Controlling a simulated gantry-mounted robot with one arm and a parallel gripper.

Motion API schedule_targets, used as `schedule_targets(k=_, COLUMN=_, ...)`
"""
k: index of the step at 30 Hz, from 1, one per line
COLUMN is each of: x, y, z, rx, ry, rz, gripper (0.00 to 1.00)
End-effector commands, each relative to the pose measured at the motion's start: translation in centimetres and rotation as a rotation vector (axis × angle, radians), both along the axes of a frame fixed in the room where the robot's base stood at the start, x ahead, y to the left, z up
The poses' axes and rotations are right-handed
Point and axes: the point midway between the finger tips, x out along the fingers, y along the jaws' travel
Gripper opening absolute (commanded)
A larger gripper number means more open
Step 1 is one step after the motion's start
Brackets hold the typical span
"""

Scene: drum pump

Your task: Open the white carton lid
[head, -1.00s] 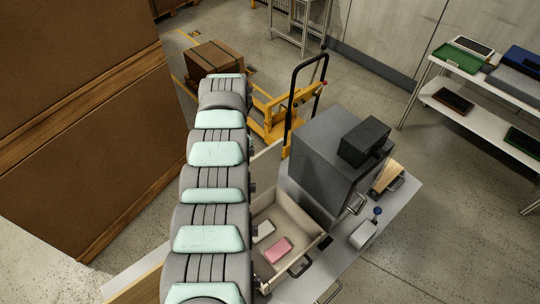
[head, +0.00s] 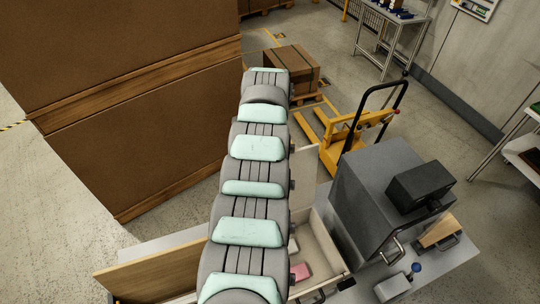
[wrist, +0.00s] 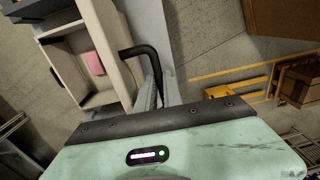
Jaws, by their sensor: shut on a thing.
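The white carton (head: 322,240) stands open-topped on the grey table, partly behind my arm in the head view. Its pale lid panel (head: 303,172) stands upright along the far side. The carton also shows at the upper left of the wrist view (wrist: 107,45). A pink block (head: 300,271) lies inside. My gripper's mint body (wrist: 175,150) fills the bottom of the wrist view, close above the lid side. A black bent bar (wrist: 148,62) rises just beyond it.
A dark grey case (head: 375,190) stands right of the carton. A yellow pallet jack (head: 350,145) is behind it, near a brown box (head: 290,72). A large brown crate (head: 130,130) stands left. A wooden panel (head: 150,271) is at the table's left end.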

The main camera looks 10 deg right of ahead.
Motion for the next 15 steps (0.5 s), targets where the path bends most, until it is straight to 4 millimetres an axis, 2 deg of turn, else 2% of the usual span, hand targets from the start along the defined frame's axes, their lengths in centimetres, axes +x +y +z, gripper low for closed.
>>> schedule_targets(k=3, x=0.13, y=0.51, z=0.10, rx=0.005, ry=-0.001, rz=0.007, gripper=0.00)
schedule_targets(k=4, x=0.13, y=0.51, z=0.11, rx=0.005, ry=-0.001, rz=0.007, gripper=0.13)
schedule_targets(k=11, x=0.08, y=0.25, z=0.08, rx=0.002, ry=-0.001, rz=0.004, gripper=0.32)
schedule_targets(k=15, x=0.05, y=0.18, z=0.06, rx=0.002, ry=-0.001, rz=0.003, gripper=0.32)
